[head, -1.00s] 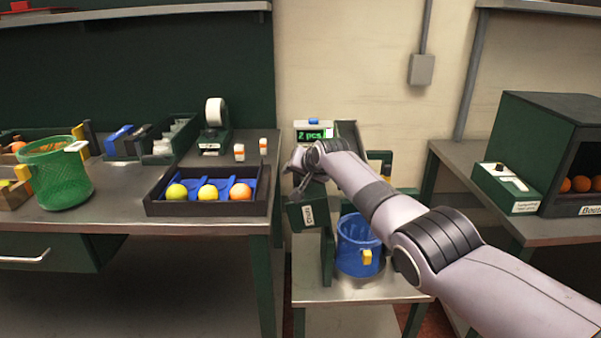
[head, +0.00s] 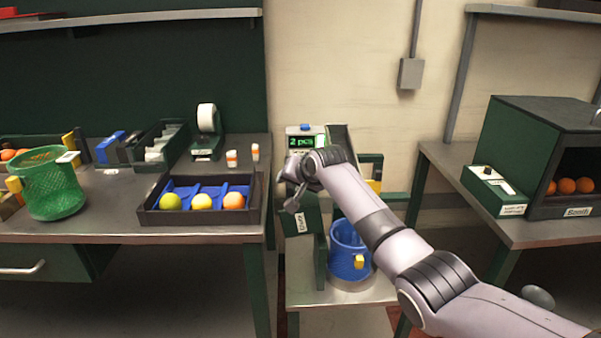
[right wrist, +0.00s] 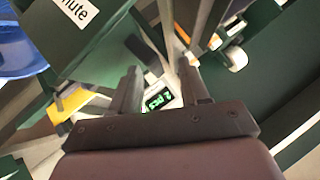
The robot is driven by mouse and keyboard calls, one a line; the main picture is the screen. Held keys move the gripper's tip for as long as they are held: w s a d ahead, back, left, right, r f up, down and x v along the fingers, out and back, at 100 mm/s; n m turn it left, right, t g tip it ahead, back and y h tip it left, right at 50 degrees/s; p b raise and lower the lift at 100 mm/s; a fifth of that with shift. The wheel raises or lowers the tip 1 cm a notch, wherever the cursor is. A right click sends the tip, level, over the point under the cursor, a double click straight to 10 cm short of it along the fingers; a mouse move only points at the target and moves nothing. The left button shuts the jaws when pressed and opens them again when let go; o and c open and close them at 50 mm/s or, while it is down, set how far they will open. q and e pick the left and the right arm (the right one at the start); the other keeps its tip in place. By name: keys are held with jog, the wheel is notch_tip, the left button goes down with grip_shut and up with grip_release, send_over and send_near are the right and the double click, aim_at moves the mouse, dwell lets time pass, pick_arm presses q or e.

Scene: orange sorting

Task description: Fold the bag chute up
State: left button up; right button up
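The bag chute (head: 312,218) is a dark green panel with a white label, hanging low at the front of the weighing stand, left of the blue bucket (head: 347,262). In the right wrist view the chute (right wrist: 98,40) fills the upper left, with its label partly cut off. My right gripper (head: 291,203) is beside the chute in the head view, partly hidden by its own wrist. The right wrist view shows its two fingers (right wrist: 160,88) apart with nothing clearly held between them. I cannot tell whether a finger touches the chute. My left gripper is out of view.
A display (head: 303,140) reading "2 pcs" stands behind my right wrist. The left bench holds a tray (head: 200,217) of fruit and a green basket (head: 52,190). A booth (head: 520,150) with oranges stands on the right bench. The low stand's front (head: 320,298) is clear.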

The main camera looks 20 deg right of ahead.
jog(key=shift+d+v, duration=0.2)
jog(key=shift+v, duration=0.8)
jog(key=shift+d+v, duration=0.2)
jog(key=shift+v, duration=0.8)
jog(key=shift+w+r, duration=0.1)
jog(key=shift+w, duration=0.1)
jog(key=shift+s, duration=0.1)
